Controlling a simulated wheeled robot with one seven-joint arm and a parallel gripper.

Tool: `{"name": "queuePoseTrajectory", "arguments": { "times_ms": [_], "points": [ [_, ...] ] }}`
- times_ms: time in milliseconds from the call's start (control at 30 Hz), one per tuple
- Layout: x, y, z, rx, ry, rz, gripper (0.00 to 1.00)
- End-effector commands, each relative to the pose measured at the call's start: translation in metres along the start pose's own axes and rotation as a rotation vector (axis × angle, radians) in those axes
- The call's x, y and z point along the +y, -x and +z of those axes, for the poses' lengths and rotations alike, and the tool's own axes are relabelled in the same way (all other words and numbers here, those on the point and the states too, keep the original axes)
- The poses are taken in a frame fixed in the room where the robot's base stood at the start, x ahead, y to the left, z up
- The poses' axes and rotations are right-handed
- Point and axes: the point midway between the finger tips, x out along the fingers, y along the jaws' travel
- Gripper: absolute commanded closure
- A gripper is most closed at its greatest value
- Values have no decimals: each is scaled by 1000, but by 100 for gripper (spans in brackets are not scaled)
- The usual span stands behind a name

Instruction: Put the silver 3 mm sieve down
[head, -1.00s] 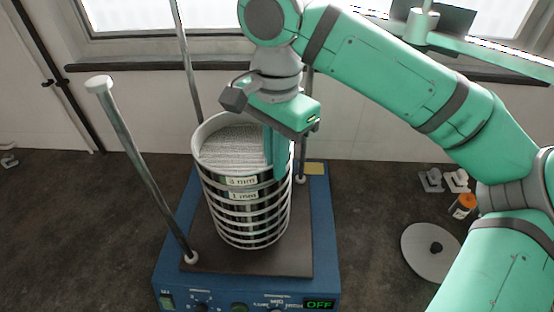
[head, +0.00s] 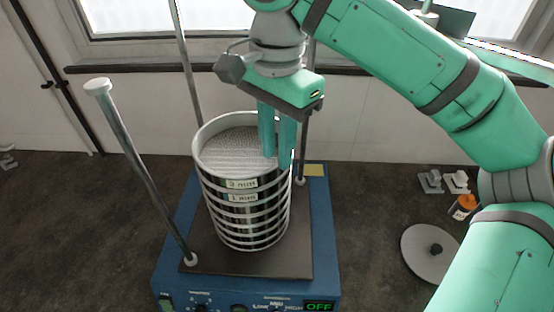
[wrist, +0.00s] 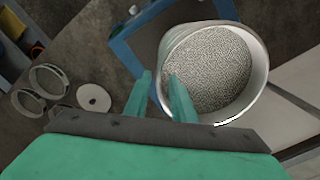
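The silver 3 mm sieve (head: 242,183) is the top ring of the sieve stack, with its label facing front and its mesh (head: 233,152) showing inside the rim. It sits level on the 1 mm sieve (head: 243,198) and the rings below. My gripper (head: 277,163) is at the right side of the top rim, its two fingers apart. In the wrist view the fingers (wrist: 160,82) show a clear gap, and the sieve (wrist: 262,75) lies to their right, with one fingertip overlapping its rim. Nothing is held between the fingers.
The stack stands on the blue shaker (head: 325,235), whose display reads OFF. Tall metal rods (head: 142,165) rise around it. A round lid (head: 425,262) with a black knob lies at the right. In the wrist view, loose rings (wrist: 48,78) lie at the left.

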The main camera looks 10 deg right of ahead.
Motion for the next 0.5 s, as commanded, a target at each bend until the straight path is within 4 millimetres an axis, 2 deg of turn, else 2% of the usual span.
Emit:
{"name": "queuePoseTrajectory", "arguments": {
  "times_ms": [33,200,500],
  "points": [
    [-1,11,0,1,0,-2,77],
    [0,44,0,3,-3,0,77],
    [0,76,0,1,-1,0,77]
  ]
}}
